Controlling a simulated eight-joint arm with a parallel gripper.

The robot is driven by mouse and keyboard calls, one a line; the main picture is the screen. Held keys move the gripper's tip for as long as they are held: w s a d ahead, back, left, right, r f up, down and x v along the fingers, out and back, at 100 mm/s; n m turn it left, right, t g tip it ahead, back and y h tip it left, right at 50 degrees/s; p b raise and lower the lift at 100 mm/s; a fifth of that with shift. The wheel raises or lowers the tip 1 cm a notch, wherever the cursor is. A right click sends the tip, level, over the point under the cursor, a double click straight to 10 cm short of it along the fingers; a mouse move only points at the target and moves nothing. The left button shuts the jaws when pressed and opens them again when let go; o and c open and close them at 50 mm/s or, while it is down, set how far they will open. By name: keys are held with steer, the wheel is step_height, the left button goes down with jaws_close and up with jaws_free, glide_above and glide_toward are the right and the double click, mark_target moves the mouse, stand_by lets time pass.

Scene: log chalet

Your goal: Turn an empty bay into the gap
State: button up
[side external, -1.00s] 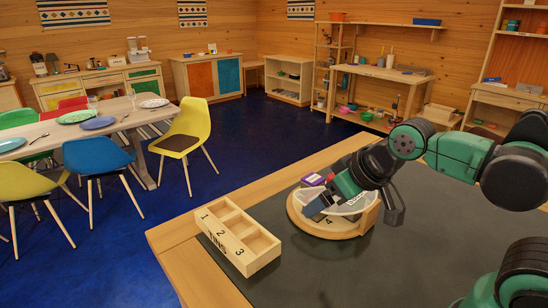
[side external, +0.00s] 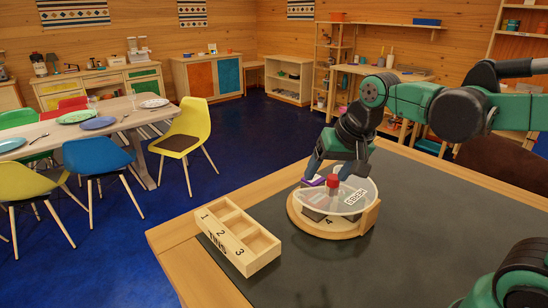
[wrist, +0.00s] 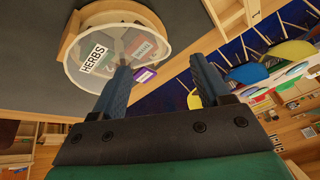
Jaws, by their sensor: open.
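A round wooden carousel (side external: 312,228) stands on the dark worktop under a clear lid (side external: 342,203) with a red knob (side external: 333,181). A label on the lid reads HERBS, and a 4 shows at the front. Blurred coloured shapes show through the lid in the wrist view (wrist: 118,45); I cannot tell which bays are empty. A purple tin (side external: 314,181) is at the back left edge, also in the wrist view (wrist: 145,75). My gripper (side external: 331,168) is open, fingers pointing down above the lid's back part, holding nothing. Whether they touch the lid or tin is unclear.
A wooden TINS rack (side external: 238,236) with compartments numbered 1, 2 and 3 stands left of the carousel; its compartments look empty.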

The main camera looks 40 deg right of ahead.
steer(key=w+d+m+g, duration=0.3)
steer(key=w+d+m, duration=0.25)
steer(key=m, duration=0.25)
steer(key=m+g, duration=0.2)
steer(key=m, duration=0.3)
glide_above(334, 177)
steer(key=shift+a+f+y, duration=0.25)
steer(key=shift+f+y, duration=0.05)
steer(key=shift+f, duration=0.8)
steer(key=shift+d+f+m, duration=0.2)
steer(key=shift+d+m, duration=0.05)
steer(key=shift+m, duration=0.25)
steer(key=shift+f, duration=2.85)
steer(key=shift+c, duration=0.2)
jaws_close()
